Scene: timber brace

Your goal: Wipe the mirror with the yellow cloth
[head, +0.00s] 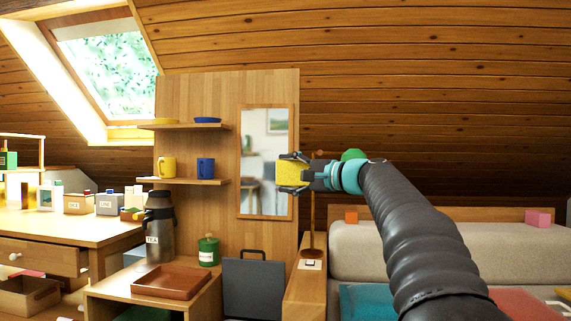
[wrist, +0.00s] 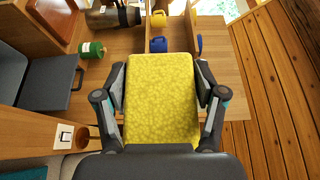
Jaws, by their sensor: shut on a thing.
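The yellow cloth (head: 266,171) is a thick, textured pad. My gripper (head: 290,173) is shut on it, and in the wrist view the cloth (wrist: 160,98) sits between the two fingers (wrist: 162,98). The mirror (head: 265,140) is tall, with a wooden frame, and hangs on the wooden panel. In the head view the cloth overlaps the mirror's right half at mid height. I cannot tell whether the cloth touches the glass. The mirror cannot be made out in the wrist view.
Left of the mirror, shelves (head: 190,181) hold a yellow mug (head: 167,168) and a blue mug (head: 205,168). Below stand a tea flask (head: 159,228), a green canister (head: 208,250), a brown tray (head: 172,282) and a dark grey case (head: 253,288). A thin brown post (head: 312,215) stands right of the mirror.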

